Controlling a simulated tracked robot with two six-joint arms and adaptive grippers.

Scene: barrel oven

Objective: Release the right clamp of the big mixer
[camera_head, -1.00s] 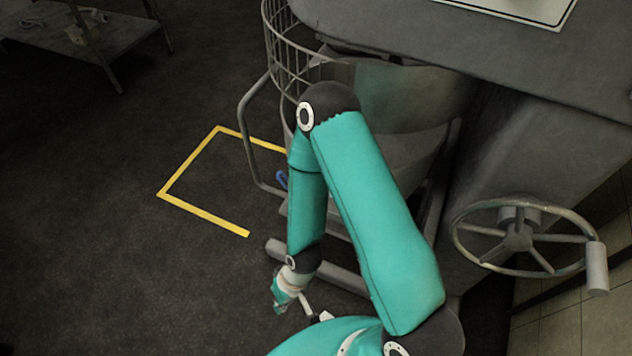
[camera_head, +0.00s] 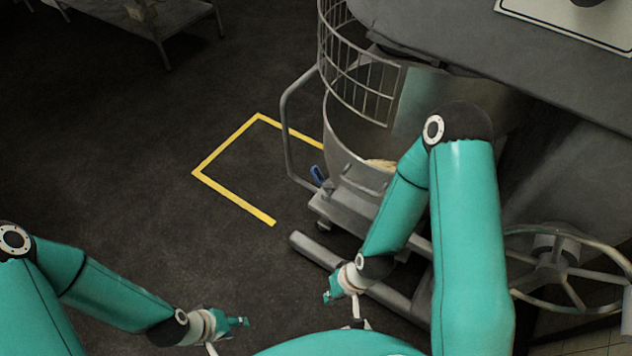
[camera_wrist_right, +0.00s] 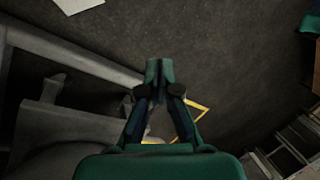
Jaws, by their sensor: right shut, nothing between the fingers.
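The big mixer (camera_head: 560,75) fills the right of the head view, with a steel bowl (camera_head: 345,150) under a wire guard (camera_head: 340,70). A small blue handle (camera_head: 318,175) shows low on the bowl's left side. I cannot make out the right clamp; my right arm covers part of the bowl and its carriage. My right gripper (camera_head: 330,297) is below the bowl, left of the base leg, apart from both. In the right wrist view its fingers (camera_wrist_right: 160,70) meet and hold nothing. My left gripper (camera_head: 242,322) is low over the floor; its fingers are too small to judge.
A handwheel (camera_head: 555,275) stands at the lower right. A bent tube handle (camera_head: 287,130) sticks out left of the bowl, and a base leg (camera_head: 325,258) runs along the floor. A yellow floor marking (camera_head: 225,147) and open floor lie left. A shelf table (camera_head: 165,15) is at the back.

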